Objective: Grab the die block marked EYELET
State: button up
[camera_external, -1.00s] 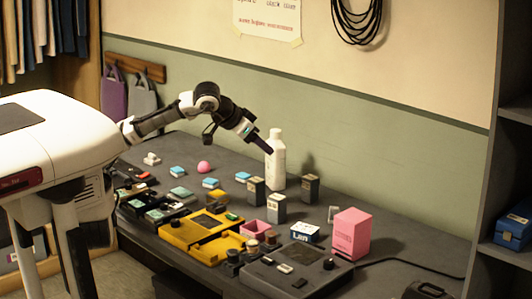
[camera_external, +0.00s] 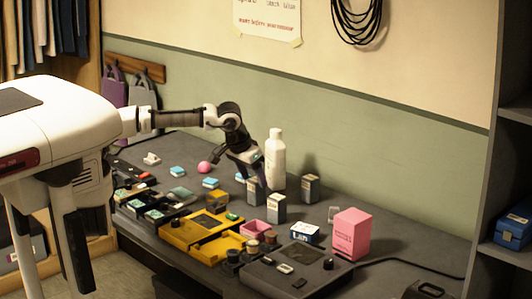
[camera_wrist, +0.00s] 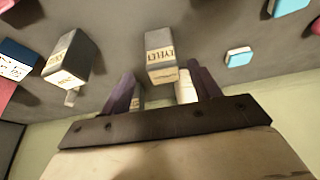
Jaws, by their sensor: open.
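The die block marked EYELET (camera_wrist: 161,56) is a grey block with a pale labelled face, ahead of my gripper (camera_wrist: 163,84) in the wrist view. In the external view it appears to be the left block (camera_external: 255,193) of the group, right under my gripper (camera_external: 259,178). My gripper is open and empty, its two dark fingers apart and pointing down toward the block. A second similar block (camera_wrist: 68,60) stands to its left in the wrist view; its label is too blurred to read. A third block (camera_wrist: 138,101) is partly hidden behind a finger.
A white bottle (camera_external: 275,160) stands close behind the blocks. A pink box (camera_external: 351,235), a blue-and-white box (camera_external: 305,233) and a yellow tray (camera_external: 200,229) lie around. Small blue-and-white blocks (camera_external: 210,183) and a pink ball (camera_external: 205,167) sit to the left.

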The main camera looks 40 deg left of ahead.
aim_at(254, 180)
jog(key=shift+a+p+x, duration=0.1)
jog(key=shift+p+x, duration=0.15)
jog(key=shift+x, duration=0.9)
jog(key=shift+a+p+x, duration=0.15)
jog(key=shift+p+x, duration=0.05)
jog(key=shift+x, duration=0.95)
jog(key=c, duration=1.2)
jog(key=shift+r, duration=0.1)
